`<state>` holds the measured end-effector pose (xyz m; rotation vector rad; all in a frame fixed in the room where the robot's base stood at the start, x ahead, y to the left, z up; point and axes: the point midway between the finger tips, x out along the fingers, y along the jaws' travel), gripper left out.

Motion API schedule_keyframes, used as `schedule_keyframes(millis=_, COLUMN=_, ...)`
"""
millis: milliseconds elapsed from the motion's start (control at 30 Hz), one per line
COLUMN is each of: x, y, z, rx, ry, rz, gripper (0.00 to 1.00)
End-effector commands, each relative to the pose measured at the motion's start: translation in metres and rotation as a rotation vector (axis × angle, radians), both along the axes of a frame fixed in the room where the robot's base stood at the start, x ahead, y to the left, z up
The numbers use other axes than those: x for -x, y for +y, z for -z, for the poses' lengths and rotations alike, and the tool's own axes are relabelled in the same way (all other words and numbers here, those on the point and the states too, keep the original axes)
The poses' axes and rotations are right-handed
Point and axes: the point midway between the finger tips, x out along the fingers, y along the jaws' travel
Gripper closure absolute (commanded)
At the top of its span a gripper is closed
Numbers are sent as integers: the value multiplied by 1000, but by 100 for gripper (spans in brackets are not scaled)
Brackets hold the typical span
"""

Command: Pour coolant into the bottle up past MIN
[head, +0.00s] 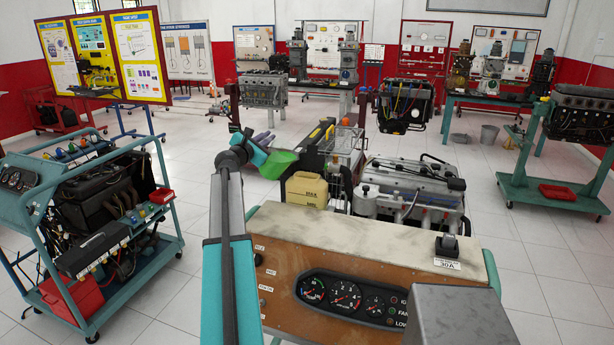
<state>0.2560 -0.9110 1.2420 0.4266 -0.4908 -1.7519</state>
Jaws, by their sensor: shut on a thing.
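The cream coolant bottle (307,191) stands upright beside the engine, behind the control panel. Two dark marks show on its front, too small to read surely; its fluid level cannot be made out. A green vessel (279,164), probably the coolant jug, is tilted just left of the bottle's top, with its lower right end close to the bottle. My gripper (264,142) is at the green vessel and shut on it; my arm partly hides the grip. No stream of coolant can be made out.
The brown control panel (350,262) with gauges stands in front. The engine (410,187) is right of the bottle, a wire cage (345,150) behind it. A teal engine trolley (95,215) stands left. Tiled floor is free between the trainers.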

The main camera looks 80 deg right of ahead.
Motion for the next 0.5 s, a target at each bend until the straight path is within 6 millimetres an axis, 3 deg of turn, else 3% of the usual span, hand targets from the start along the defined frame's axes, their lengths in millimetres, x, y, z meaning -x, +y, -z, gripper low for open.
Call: schedule_keyframes(millis=500, x=7, y=2, z=-14, rx=11, ry=-49, rz=0, gripper=100)
